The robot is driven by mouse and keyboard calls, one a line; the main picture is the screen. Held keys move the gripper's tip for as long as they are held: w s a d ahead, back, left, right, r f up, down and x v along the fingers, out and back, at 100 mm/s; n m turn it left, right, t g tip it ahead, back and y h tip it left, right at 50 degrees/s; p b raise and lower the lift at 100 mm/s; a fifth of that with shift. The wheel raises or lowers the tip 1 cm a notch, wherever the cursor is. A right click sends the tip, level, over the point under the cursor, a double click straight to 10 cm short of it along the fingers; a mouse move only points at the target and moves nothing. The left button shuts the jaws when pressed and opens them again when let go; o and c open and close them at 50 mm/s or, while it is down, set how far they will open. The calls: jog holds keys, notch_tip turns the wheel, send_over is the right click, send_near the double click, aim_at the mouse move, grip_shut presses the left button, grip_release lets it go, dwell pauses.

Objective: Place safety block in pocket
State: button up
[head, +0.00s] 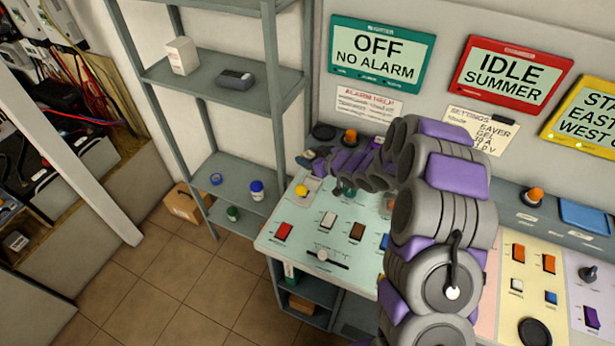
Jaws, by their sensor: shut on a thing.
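My gripper (318,161) is small in the head view, above the far left corner of the pale green control panel (290,243). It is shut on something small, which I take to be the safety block. The fingers and arm links mostly hide it, so its shape and colour are unclear. I cannot pick out the pocket. A yellow round knob (302,190) on a pale plate sits on the panel just below my gripper.
The panel has a red switch (283,231), a brown switch (357,231) and a slider (322,255). An orange button (350,136) stands behind my gripper. A grey shelf rack (225,94) stands left of the panel. Signs hang on the wall behind. Tiled floor (190,275) is open at left.

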jog(key=f, duration=0.1)
jog(key=d+f, duration=0.1)
jog(key=f, duration=0.1)
jog(key=shift+w+d+f, duration=0.1)
jog(key=shift+d+f, duration=0.05)
jog(key=shift+f, duration=0.15)
jog(key=f, duration=0.1)
jog(key=a+f, duration=0.1)
jog(key=f+b, duration=0.1)
jog(key=f, duration=0.1)
jog(key=shift+a, duration=0.35)
jog(key=shift+d+r, duration=0.1)
jog(key=shift+d, duration=0.45)
jog(key=shift+d+f, duration=0.15)
jog(key=shift+f, duration=0.1)
jog(key=shift+a+f, duration=0.3)
jog(key=shift+a, duration=0.2)
jog(key=o, duration=0.8)
jog(key=shift+c, duration=0.2)
jog(key=shift+d, duration=0.25)
jog(key=shift+d+r, duration=0.1)
jog(key=shift+r, duration=0.35)
jog(key=p+v, duration=0.1)
jog(key=v, duration=1.1)
jog(key=shift+r, duration=0.2)
